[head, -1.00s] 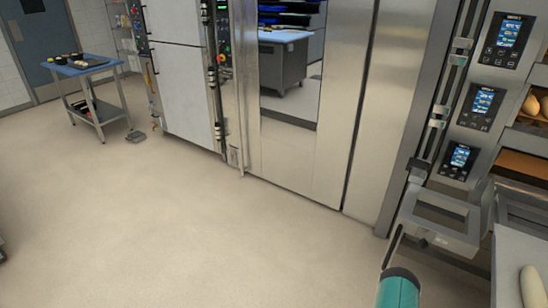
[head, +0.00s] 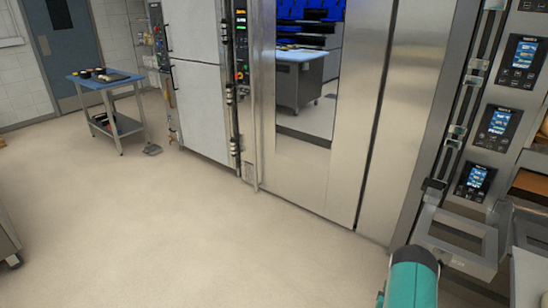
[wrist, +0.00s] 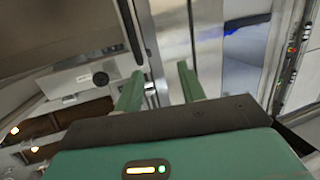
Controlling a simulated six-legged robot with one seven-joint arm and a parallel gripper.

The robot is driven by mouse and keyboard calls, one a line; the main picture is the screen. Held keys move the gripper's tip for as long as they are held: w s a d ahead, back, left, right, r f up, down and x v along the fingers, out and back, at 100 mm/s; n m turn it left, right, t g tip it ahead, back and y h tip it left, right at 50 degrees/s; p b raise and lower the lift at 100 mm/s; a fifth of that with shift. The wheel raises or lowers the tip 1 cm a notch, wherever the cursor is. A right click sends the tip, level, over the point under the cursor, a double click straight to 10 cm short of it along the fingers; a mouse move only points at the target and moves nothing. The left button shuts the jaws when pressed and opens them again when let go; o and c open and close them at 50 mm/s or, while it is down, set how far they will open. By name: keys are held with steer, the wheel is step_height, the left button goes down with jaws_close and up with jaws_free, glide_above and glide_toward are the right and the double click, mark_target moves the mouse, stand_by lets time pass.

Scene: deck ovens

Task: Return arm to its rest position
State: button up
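My gripper (wrist: 160,85) shows in the wrist view as two green fingers on a dark mount. The fingers stand apart with nothing between them, so it is open and empty. Behind them are steel oven fronts, a bright gap and a dark round knob. In the head view a teal and black part of my arm (head: 411,278) shows at the bottom right, in front of the deck oven's lower steel frame. The gripper itself is not visible in the head view.
The deck oven (head: 490,150) with several small displays stands at the right. Tall steel cabinets (head: 320,110) line the back. A blue-topped cart (head: 105,80) stands at the left back near a blue door (head: 72,45). The pale floor (head: 180,240) in front is clear.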

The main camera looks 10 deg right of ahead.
steer(key=w+a+r+y, duration=0.1)
steer(key=w+a+r, duration=0.1)
steer(key=w+r, duration=0.35)
steer(key=w+a+r+n+g+y, duration=0.1)
steer(key=w+a+r, duration=0.1)
steer(key=r, duration=0.6)
steer(key=w+a+r+y, duration=0.1)
steer(key=w+a+r, duration=0.2)
steer(key=r, duration=0.4)
steer(key=s+a+r+n+g+y, duration=0.2)
steer(key=a+r, duration=1.1)
steer(key=r, duration=0.3)
steer(key=s+a+r+n+g+y, duration=0.2)
steer(key=s+a+r+y, duration=0.1)
steer(key=s+a+r, duration=0.9)
steer(key=s+a+g, duration=0.1)
steer(key=s+a, duration=0.2)
steer(key=s, duration=0.3)
steer(key=s+a+r+n, duration=0.1)
steer(key=s+a, duration=0.2)
steer(key=s, duration=0.4)
steer(key=s+a+g+y, duration=0.1)
steer(key=s+a, duration=0.3)
steer(key=s, duration=0.2)
steer(key=shift+s+r+n+g, duration=0.15)
steer(key=shift+s+n+g, duration=0.15)
steer(key=shift+n, duration=0.1)
